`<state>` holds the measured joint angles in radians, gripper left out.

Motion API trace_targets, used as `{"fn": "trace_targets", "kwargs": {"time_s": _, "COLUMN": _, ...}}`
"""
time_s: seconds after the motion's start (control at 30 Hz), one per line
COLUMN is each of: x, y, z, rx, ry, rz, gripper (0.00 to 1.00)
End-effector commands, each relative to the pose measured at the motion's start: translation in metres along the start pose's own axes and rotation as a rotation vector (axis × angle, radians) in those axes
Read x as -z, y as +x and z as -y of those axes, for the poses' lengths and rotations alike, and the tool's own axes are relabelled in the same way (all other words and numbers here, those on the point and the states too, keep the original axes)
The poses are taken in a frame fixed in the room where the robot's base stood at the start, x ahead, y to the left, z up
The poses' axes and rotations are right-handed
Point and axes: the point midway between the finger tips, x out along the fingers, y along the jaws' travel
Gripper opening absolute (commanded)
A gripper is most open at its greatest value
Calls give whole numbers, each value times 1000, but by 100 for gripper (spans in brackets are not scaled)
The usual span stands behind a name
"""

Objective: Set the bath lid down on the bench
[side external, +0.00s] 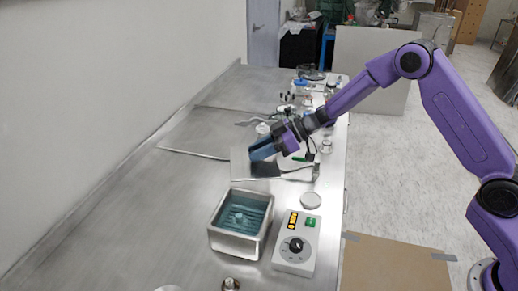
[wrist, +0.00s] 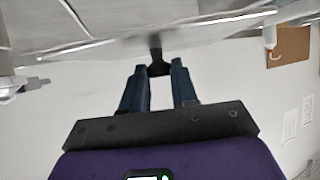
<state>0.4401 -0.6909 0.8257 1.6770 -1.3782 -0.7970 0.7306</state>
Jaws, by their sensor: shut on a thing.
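The bath lid (side external: 240,168) is a flat grey metal plate, seen just left of my gripper (side external: 258,160) in the side view, low over the bench (side external: 160,205) beyond the bath. My gripper is shut on the lid's dark knob, which shows between the fingertips (wrist: 158,72) in the wrist view as a dark stub (wrist: 155,48). The lid seems tilted. I cannot tell whether its lower edge touches the bench. The open bath (side external: 214,238) is a square metal tank with blue-green water and a pale object inside.
A control box (side external: 293,258) with an orange display stands right of the bath. A small round disc (side external: 310,200) lies behind it. Bottles and jars (side external: 302,88) crowd the bench's far right. A thin dark outline marks a flat panel on the bench. The left bench is clear.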

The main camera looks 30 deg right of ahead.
Motion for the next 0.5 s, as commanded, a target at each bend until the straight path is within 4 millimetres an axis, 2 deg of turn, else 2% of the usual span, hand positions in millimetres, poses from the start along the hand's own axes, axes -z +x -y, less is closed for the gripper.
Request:
{"fn": "trace_targets", "kwargs": {"time_s": 0.23, "x": -3, "y": 2, "z": 0, "rx": 0, "ry": 0, "rz": -1, "gripper": 0}}
{"fn": "trace_targets", "kwargs": {"time_s": 0.27, "x": -4, "y": 2, "z": 0, "rx": 0, "ry": 0, "rz": 0, "gripper": 35}}
{"fn": "trace_targets", "kwargs": {"time_s": 0.3, "x": -4, "y": 2, "z": 0, "rx": 0, "ry": 0, "rz": 0, "gripper": 48}}
{"fn": "trace_targets", "kwargs": {"time_s": 0.33, "x": -4, "y": 2, "z": 0, "rx": 0, "ry": 0, "rz": 0, "gripper": 54}}
{"fn": "trace_targets", "kwargs": {"time_s": 0.5, "x": -4, "y": 2, "z": 0, "rx": 0, "ry": 0, "rz": 0, "gripper": 54}}
